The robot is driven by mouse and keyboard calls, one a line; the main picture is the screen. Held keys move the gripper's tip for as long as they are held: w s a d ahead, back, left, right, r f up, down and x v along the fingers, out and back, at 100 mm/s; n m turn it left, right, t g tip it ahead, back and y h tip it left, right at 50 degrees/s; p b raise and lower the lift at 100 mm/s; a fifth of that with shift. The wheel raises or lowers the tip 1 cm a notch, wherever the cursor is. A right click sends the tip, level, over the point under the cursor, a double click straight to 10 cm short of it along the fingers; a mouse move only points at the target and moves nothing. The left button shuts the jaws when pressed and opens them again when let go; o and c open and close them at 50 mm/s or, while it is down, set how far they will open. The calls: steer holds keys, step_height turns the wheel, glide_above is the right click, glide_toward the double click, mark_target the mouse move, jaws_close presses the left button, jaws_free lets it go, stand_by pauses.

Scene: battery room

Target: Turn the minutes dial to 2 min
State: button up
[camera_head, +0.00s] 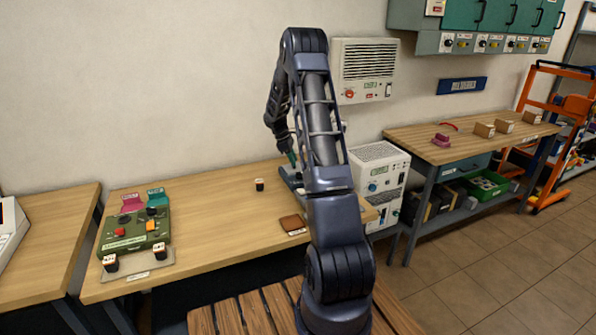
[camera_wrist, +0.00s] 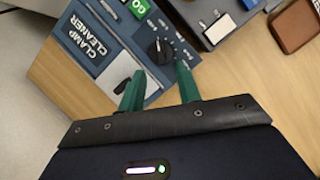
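The minutes dial (camera_wrist: 160,51) is a black round knob on the blue-grey clamp cleaner (camera_wrist: 115,27), with small white marks around it, too small to read. A thin light line on the knob points to the upper side of the wrist view. My gripper (camera_wrist: 160,68) has two green fingers spread apart, one on each side just short of the knob, with nothing held between them. I cannot tell whether they touch it. In the head view my gripper (camera_head: 292,157) reaches down over the clamp cleaner (camera_head: 287,174), and my arm hides much of it; the dial does not show there.
A green GO button (camera_wrist: 139,7) and a dark flap (camera_wrist: 118,70) are on the same panel.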

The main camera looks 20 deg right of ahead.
mark_target(300, 173)
steer(key=shift+x, duration=3.1)
steer(key=shift+c, duration=0.4)
jaws_close()
